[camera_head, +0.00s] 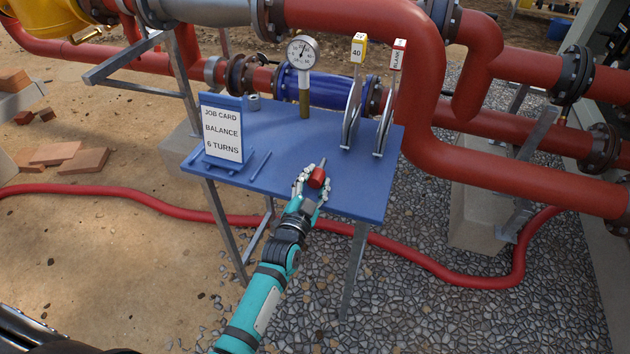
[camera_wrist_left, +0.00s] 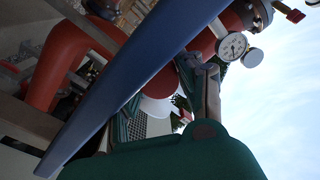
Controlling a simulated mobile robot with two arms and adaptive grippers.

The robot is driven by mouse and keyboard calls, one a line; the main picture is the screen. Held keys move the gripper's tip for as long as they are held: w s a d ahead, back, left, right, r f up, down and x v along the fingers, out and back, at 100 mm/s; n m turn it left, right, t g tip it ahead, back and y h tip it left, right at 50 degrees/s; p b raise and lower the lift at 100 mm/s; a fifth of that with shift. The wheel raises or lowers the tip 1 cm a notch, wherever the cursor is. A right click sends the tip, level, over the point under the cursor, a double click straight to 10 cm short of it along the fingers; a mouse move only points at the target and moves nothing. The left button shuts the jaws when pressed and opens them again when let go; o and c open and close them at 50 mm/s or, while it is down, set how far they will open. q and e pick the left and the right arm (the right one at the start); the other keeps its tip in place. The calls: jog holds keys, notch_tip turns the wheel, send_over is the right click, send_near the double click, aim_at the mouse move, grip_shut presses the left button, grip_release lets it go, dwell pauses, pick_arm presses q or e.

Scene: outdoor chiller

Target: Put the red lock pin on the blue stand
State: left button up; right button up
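The red lock pin (camera_head: 317,178) has a red body and a grey metal shank that points up and away in the head view. My left gripper (camera_head: 314,184) has its fingers on both sides of the red body and is shut on it, at the front part of the blue stand (camera_head: 280,178). Whether the pin touches the stand top cannot be told. In the left wrist view, the stand shows edge-on as a blue diagonal band (camera_wrist_left: 130,85), with the gripper fingers (camera_wrist_left: 198,95) beside it; the pin is not clear there. My right gripper is not in view.
On the stand are a job card (camera_head: 222,130), a pressure gauge (camera_head: 302,55), two tagged discs (camera_head: 352,110) (camera_head: 384,125) and thin rods (camera_head: 260,166). Red pipes (camera_head: 420,90) run behind and right. A red hose (camera_head: 150,203) crosses the ground below.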

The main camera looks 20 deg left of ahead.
pick_arm(q)
jog(key=shift+s+f+g, duration=0.25)
jog(key=shift+f+g, duration=0.05)
jog(key=shift+f, duration=0.75)
jog(key=shift+r, duration=0.15)
jog(key=s+r, duration=0.1)
jog(key=s, duration=1)
jog(key=shift+s+a+r, duration=0.15)
jog(key=shift+s+r, duration=0.05)
jog(key=shift+s, duration=0.05)
jog(key=s+d+f+n+g+h, duration=0.1)
jog(key=s+f+g, duration=0.35)
jog(key=f, duration=0.95)
jog(key=s+d+f+g, duration=0.1)
jog(key=s+f+g, duration=0.3)
jog(key=f, duration=1)
jog(key=s+a+f+n+g, duration=0.1)
jog(key=s+a+f+g, duration=0.1)
jog(key=s+f, duration=0.4)
jog(key=s+a+f+n+g+y, duration=0.1)
jog(key=s+a+f+g, duration=0.2)
jog(key=s+f, duration=0.4)
jog(key=s+a+f+g, duration=0.3)
jog(key=s+f, duration=0.3)
jog(key=s, duration=1.3)
jog(key=shift+f+n+y, duration=0.3)
jog(key=shift+f+n, duration=0.1)
